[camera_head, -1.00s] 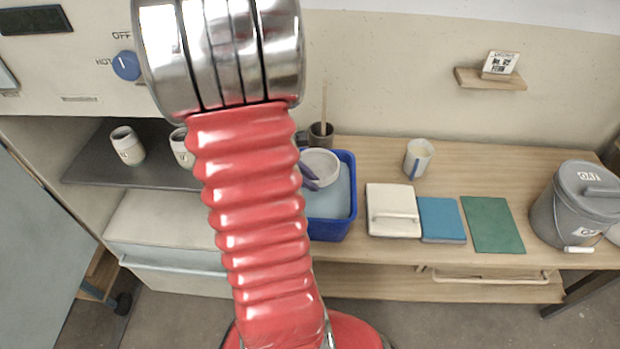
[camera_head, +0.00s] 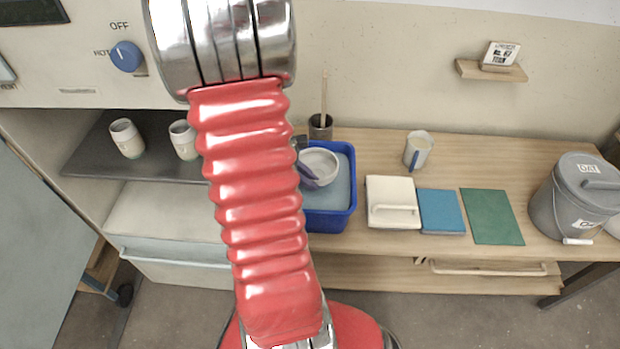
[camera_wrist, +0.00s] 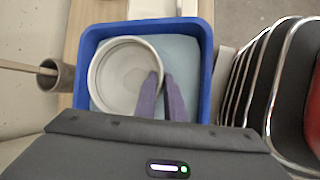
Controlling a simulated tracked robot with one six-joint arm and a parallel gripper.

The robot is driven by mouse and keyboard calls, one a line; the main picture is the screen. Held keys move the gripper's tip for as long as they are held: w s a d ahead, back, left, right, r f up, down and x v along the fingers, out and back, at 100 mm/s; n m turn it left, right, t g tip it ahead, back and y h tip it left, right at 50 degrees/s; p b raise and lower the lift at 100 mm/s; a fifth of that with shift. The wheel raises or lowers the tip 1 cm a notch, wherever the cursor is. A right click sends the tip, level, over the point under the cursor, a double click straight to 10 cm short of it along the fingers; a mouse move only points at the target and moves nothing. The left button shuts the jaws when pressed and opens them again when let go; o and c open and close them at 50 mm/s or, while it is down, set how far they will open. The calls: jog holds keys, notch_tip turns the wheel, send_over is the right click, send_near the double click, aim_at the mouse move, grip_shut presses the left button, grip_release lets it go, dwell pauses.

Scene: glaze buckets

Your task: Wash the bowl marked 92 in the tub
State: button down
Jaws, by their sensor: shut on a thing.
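A white bowl (camera_head: 319,165) is in or just above the blue tub (camera_head: 347,214), which holds pale bluish water. The bowl also shows in the wrist view (camera_wrist: 115,65), inside the tub's (camera_wrist: 205,60) walls at the left. I cannot tell whether it touches the water. No number shows on the bowl from these views. My gripper (camera_wrist: 160,85) has purple fingers, shut on the bowl's near right rim. In the head view my gripper (camera_head: 308,178) shows only partly, the rest hidden behind my red arm.
A dark pot with a stick (camera_head: 320,128) stands behind the tub. Right of it are a mug (camera_head: 418,150), a white lidded box (camera_head: 392,200), a blue tile (camera_head: 441,210), a green mat (camera_head: 491,216) and a grey bucket (camera_head: 568,205). Two cups (camera_head: 127,138) stand on the left shelf.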

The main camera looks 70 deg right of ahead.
jog(key=shift+f, duration=0.15)
jog(key=shift+f, duration=2.7)
jog(key=shift+a, duration=0.1)
jog(key=shift+a, duration=0.5)
jog(key=shift+d, duration=0.1)
jog(key=shift+d, duration=1.1)
jog(key=shift+a, duration=0.1)
jog(key=shift+a, duration=1.1)
